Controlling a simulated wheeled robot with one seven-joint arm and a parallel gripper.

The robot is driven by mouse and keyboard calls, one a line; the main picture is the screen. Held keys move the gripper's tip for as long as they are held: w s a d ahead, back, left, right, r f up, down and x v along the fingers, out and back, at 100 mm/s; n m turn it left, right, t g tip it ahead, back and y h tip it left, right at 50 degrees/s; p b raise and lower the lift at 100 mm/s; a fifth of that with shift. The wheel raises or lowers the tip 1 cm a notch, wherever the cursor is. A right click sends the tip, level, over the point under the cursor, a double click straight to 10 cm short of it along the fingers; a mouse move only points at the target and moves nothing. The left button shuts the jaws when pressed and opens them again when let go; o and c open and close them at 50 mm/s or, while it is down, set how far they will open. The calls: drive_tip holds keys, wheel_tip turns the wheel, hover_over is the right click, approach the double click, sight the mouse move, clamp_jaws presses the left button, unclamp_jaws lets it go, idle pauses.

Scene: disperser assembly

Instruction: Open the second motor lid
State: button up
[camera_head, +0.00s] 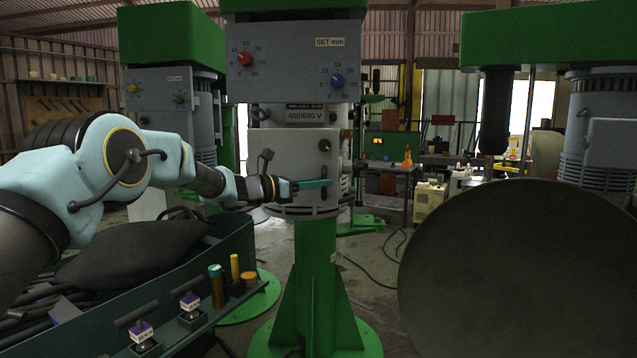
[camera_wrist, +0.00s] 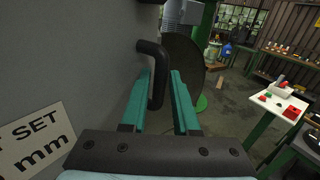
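The middle machine carries a grey motor housing with a flat front lid (camera_head: 305,150) under a 400/690 V label. The lid looks closed. My gripper (camera_head: 328,183) reaches in from the left, its teal fingers across the lower right of the housing. In the wrist view, a bent black handle (camera_wrist: 156,62) stands out from a grey surface (camera_wrist: 70,60). The two teal fingers of my gripper (camera_wrist: 161,78) are apart, with the handle between them, closer to the left finger. I cannot tell whether they touch it. The fingers partly cover the lower housing in the head view.
Other green machines stand at the left (camera_head: 175,50) and right (camera_head: 545,35). A large dark round disc (camera_head: 520,270) fills the lower right. A teal tray (camera_head: 215,330) with small parts lies at the lower left. A white-topped table (camera_wrist: 283,102) shows in the wrist view.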

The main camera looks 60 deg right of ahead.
clamp_jaws()
idle(1.2)
